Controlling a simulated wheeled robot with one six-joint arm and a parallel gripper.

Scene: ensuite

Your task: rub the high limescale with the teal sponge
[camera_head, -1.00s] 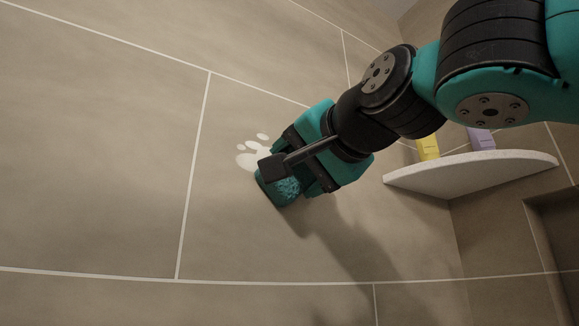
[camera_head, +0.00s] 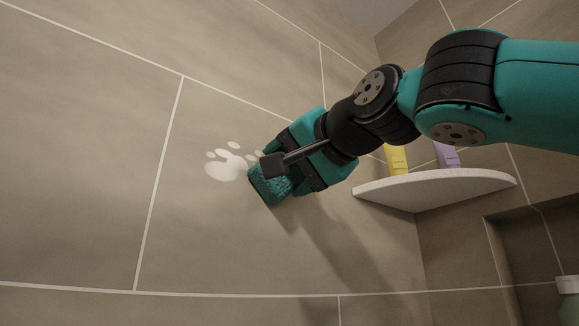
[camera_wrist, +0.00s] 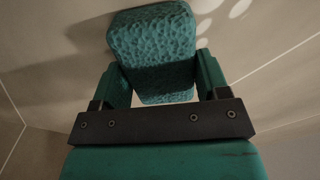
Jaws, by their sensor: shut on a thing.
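The teal sponge (camera_head: 268,186) is a rough block held at the tiled wall. My gripper (camera_head: 287,172) is shut on it; in the wrist view the sponge (camera_wrist: 152,52) sits between the two fingers of my gripper (camera_wrist: 155,84). The limescale (camera_head: 226,168) is a white patch of one large blob and several small spots on the wall, just left of the sponge. Part of it shows at the top of the wrist view (camera_wrist: 205,28). The sponge's right end overlaps no large blob, but may hide some small spots. I cannot tell whether the sponge touches the wall.
A pale corner shelf (camera_head: 440,188) juts out to the right, below my arm. It bears a yellow bottle (camera_head: 396,159) and a purple one (camera_head: 447,156). A pale-capped green container (camera_head: 568,300) shows at the lower right edge. The wall left of the limescale is clear.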

